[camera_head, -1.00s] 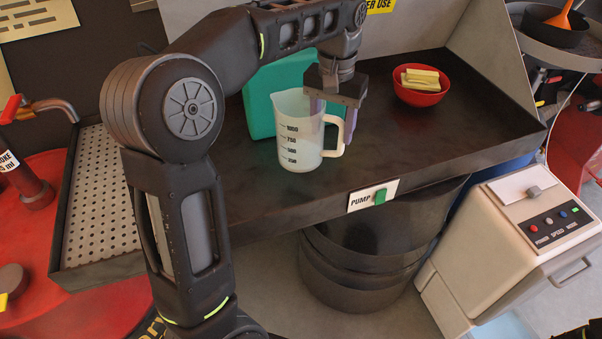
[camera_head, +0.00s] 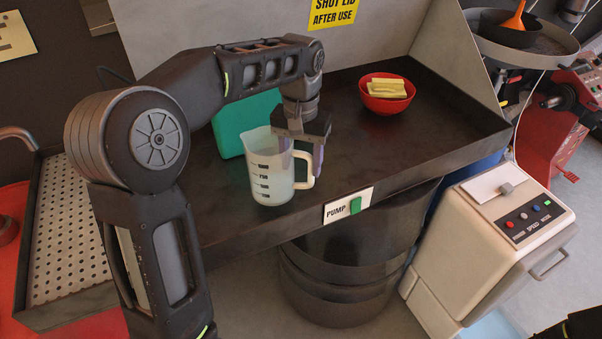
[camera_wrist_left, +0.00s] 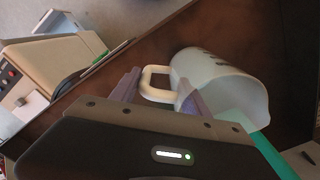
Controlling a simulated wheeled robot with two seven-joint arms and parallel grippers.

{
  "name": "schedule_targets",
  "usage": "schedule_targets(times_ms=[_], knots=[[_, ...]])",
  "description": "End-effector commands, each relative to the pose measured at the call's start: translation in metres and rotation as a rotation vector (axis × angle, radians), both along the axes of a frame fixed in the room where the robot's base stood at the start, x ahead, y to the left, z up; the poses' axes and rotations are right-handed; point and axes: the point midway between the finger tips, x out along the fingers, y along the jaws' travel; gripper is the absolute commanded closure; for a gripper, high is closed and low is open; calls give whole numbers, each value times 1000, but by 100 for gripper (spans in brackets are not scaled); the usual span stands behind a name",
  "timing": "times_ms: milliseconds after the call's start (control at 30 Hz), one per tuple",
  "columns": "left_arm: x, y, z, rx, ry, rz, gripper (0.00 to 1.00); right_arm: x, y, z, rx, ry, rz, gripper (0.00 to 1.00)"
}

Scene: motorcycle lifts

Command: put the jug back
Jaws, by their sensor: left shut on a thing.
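The jug (camera_head: 270,168) is a translucent white measuring jug with dark graduation marks and a handle on its right side. It appears upright over the dark bench tray, near its front edge; I cannot tell whether its base touches. My left gripper (camera_head: 303,158) is shut on the jug's handle from above. In the left wrist view the jug (camera_wrist_left: 222,85) lies beyond the purple fingers, with the handle (camera_wrist_left: 157,84) between them. My right gripper is not in view.
A green container (camera_head: 232,128) stands behind the jug. A red bowl (camera_head: 387,97) with yellow blocks sits at the back right. A perforated tray (camera_head: 68,235) is at left, a white machine (camera_head: 490,245) at right. Bench right of the jug is clear.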

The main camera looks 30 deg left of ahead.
Motion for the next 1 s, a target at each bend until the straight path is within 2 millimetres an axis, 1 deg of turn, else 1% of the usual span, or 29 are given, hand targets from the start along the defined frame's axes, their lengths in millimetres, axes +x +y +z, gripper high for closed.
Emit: schedule_targets(times_ms=[133,300,400,767,800,1000], knots=[[-1,0,-6,1,2,0,100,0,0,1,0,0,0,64],[-1,0,-29,0,4,-1,100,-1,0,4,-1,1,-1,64],[-1,0,-37,0,2,-1,100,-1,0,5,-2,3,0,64],[0,0,-41,0,0,0,100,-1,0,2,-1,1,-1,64],[0,0,-40,0,0,0,43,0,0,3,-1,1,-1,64],[0,0,-39,0,1,0,27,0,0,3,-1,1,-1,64]])
